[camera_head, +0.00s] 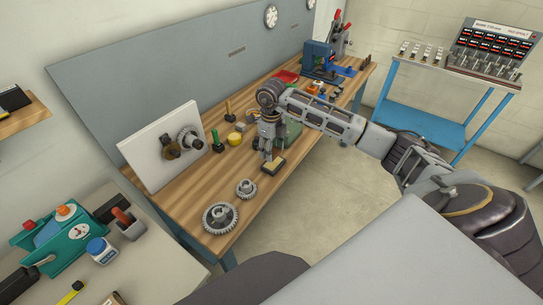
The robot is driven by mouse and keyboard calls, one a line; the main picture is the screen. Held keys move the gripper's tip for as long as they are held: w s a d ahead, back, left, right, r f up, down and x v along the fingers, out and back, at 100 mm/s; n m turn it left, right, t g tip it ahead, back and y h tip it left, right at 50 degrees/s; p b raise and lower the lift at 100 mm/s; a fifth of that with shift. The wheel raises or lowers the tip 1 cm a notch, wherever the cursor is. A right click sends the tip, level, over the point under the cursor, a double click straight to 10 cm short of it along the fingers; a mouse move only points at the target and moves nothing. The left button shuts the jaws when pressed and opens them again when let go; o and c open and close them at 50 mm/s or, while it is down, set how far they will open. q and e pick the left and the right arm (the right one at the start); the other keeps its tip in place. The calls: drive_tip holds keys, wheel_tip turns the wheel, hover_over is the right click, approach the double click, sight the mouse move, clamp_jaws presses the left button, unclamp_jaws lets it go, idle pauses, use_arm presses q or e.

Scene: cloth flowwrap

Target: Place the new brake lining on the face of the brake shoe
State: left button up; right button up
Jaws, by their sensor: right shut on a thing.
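My right gripper (268,153) reaches down over the front half of the wooden workbench. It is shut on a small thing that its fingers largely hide. Right at its fingertips is a small block with a tan upper face and dark edges (273,167), at the bench's front edge. I cannot tell from here which part is the brake lining and which is the brake shoe, or whether the fingers touch this block. My left gripper is not in view.
Two gears (219,217) lie on the bench at the near left. A white panel with gears (160,145) stands behind them. A yellow round item (235,138) and a green-handled tool (217,142) stand left of my gripper. A blue cart (430,120) is at right.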

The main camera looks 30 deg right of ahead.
drive_tip(key=shift+f, duration=0.55)
wheel_tip(320, 180, down, 2)
drive_tip(key=shift+f, duration=0.45)
drive_tip(key=o, duration=0.9)
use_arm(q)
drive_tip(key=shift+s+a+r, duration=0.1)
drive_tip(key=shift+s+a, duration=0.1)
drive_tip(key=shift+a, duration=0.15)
use_arm(e)
drive_tip(key=shift+o, duration=0.5)
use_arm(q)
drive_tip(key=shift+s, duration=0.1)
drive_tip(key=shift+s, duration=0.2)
